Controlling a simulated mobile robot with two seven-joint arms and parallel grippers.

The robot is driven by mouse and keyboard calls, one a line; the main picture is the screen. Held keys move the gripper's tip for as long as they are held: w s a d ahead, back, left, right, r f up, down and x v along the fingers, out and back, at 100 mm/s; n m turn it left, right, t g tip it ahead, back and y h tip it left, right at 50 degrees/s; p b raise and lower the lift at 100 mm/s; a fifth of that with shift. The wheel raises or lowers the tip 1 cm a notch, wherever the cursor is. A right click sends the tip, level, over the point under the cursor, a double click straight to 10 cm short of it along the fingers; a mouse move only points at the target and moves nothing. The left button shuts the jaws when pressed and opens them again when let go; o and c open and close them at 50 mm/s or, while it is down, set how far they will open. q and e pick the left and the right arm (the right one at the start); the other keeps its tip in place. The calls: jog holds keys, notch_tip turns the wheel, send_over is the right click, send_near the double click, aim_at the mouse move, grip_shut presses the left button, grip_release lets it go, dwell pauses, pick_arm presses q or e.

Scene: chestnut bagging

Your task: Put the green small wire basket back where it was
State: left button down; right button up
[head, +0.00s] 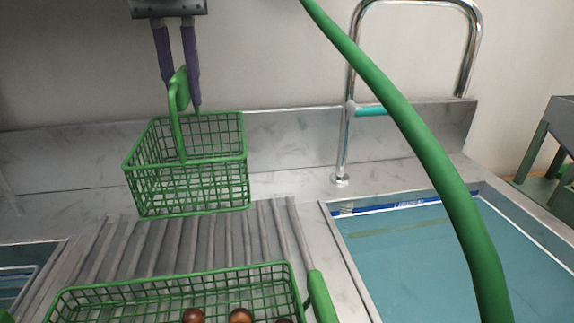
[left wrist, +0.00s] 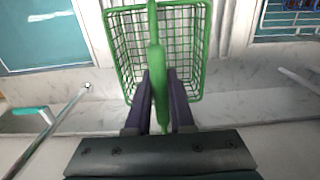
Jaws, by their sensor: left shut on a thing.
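The green small wire basket (head: 190,185) hangs upright from its handle (head: 178,115) over the back of the ribbed drainboard in the head view. It looks empty. My left gripper (head: 184,102) comes from above, its purple fingers shut on the handle. I cannot tell whether the basket's bottom touches the ribs. In the left wrist view the basket (left wrist: 193,68) lies beyond the fingers, with the green handle between them (left wrist: 158,98). My right gripper is out of view.
A second green wire basket (head: 170,283) with several chestnuts (head: 240,316) stands in front. A water-filled sink (head: 430,255) with a chrome tap pipe (head: 348,140) is on the right. A thick green curved bar (head: 415,130) crosses the near right. Ribbed drainboard (head: 262,235) shows between the baskets.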

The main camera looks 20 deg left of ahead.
pick_arm(q)
jog(key=shift+w+a+f, duration=0.1)
jog(key=shift+w+f, duration=0.05)
jog(key=shift+f, duration=0.4)
jog(key=shift+w+a+f, duration=0.1)
jog(key=shift+w+f, duration=0.05)
jog(key=shift+f, duration=0.35)
jog(key=f, duration=0.8)
jog(key=shift+s+d+b, duration=0.15)
jog(key=shift+s+b, duration=0.05)
jog(key=shift+b, duration=0.15)
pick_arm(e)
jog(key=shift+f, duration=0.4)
pick_arm(q)
jog(key=c, duration=0.8)
grip_release()
jog(key=shift+w, duration=0.1)
notch_tip(320, 180, up, 12)
jog(key=shift+p, duration=0.3)
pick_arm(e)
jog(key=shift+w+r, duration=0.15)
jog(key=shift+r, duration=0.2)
